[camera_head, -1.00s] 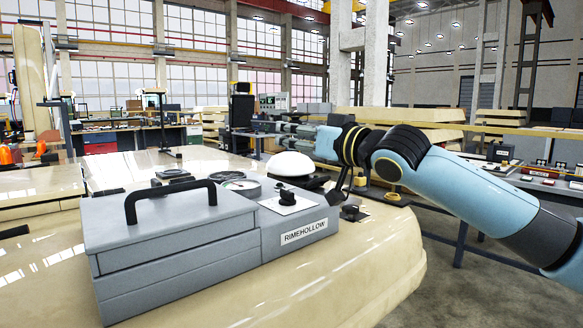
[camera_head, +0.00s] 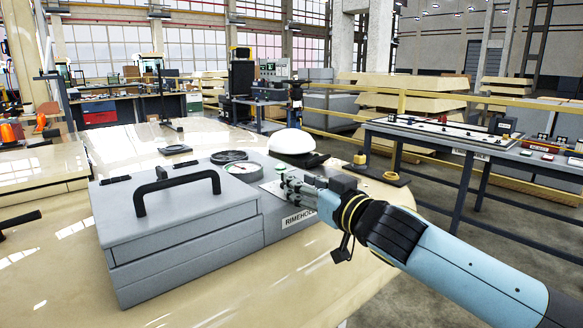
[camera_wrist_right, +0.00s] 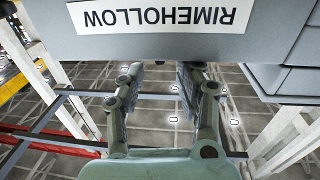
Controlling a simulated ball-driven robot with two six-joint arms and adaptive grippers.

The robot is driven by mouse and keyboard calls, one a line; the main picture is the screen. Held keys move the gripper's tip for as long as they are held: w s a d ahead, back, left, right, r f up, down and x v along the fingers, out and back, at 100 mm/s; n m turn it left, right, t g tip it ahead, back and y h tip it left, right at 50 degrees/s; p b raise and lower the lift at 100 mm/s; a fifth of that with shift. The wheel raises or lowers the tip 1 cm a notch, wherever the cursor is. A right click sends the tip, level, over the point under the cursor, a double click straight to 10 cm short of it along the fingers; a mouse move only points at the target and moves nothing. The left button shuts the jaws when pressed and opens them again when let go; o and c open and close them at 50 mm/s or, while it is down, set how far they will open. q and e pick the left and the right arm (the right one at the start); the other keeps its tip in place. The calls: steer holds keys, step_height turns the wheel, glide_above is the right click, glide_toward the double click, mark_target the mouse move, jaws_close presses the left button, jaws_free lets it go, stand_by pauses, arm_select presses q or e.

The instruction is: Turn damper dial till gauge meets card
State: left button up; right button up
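A grey box labelled RIMEHOLLOW stands on the cream surface; its label (camera_head: 299,218) also shows upside down in the right wrist view (camera_wrist_right: 160,16). A round white-faced gauge (camera_head: 243,169) sits on its top; I cannot read the needle. The dial is hidden behind my right gripper (camera_head: 286,185); a strip of its pale plate (camera_head: 268,187) shows. I cannot make out a card for certain. In the right wrist view my right gripper (camera_wrist_right: 160,76) is open, fingers apart with nothing between them, close to the labelled face. My left gripper is not in view.
The box's lid has a black handle (camera_head: 178,189). A black round part (camera_head: 229,156) sits behind the gauge. A white dome (camera_head: 291,141) stands just behind the box. The cream surface (camera_head: 215,296) is clear in front. A grey bench (camera_head: 465,140) stands at right.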

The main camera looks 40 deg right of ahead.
steer(key=w+p, duration=0.1)
steer(key=w, duration=0.3)
steer(key=shift+w+p, duration=0.1)
steer(key=shift+p, duration=0.2)
jaws_close()
